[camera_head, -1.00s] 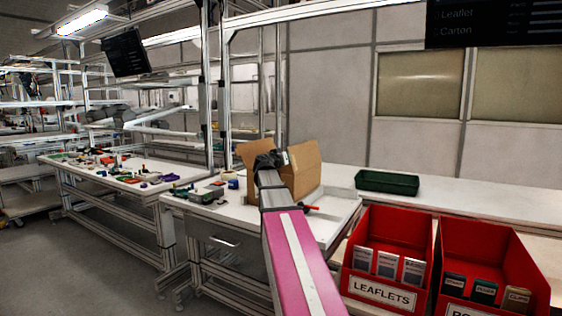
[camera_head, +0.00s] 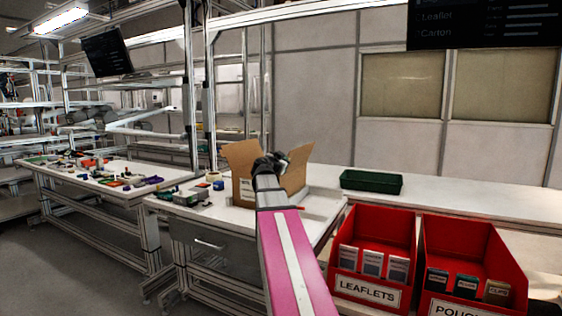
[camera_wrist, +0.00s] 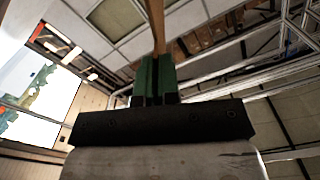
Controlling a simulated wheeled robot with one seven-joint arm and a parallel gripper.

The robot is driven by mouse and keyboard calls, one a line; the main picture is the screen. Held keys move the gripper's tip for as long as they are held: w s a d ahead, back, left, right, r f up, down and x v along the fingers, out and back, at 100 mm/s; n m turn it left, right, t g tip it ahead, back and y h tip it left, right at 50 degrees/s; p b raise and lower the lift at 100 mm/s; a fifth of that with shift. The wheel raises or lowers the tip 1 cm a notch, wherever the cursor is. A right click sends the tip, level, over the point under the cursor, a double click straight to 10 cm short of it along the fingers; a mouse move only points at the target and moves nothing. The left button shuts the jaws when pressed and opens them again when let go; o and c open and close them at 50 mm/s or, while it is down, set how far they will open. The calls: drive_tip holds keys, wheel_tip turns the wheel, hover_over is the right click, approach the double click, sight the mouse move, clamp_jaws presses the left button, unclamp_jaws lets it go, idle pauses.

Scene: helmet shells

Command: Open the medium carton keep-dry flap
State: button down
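The cardboard carton (camera_head: 243,188) stands on the white bench in the head view, with one flap upright on its left. A right flap (camera_head: 298,173) stands up and leans outward. My gripper (camera_head: 276,160) is at the carton's top, in front of it, and my arm hides part of the carton. In the wrist view the green fingers (camera_wrist: 154,78) are close together. A thin brown cardboard edge, seen edge-on as a flap (camera_wrist: 158,25), rises from between their tips. Any keep-dry marking cannot be read.
A dark green tray (camera_head: 371,182) sits on the bench to the right of the carton. Red bins of leaflets (camera_head: 372,248) and pouches (camera_head: 470,262) stand in front. Small tools and parts (camera_head: 190,197) lie left of the carton. Bench beyond the tray is clear.

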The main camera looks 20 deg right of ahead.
drive_tip(key=shift+d, duration=0.1)
idle(0.4)
drive_tip(key=c, duration=1.3)
unclamp_jaws()
drive_tip(key=shift+s, duration=0.1)
drive_tip(key=v, duration=1)
drive_tip(key=shift+s+a, duration=0.2)
drive_tip(key=shift+a, duration=0.15)
drive_tip(key=shift+f, duration=0.1)
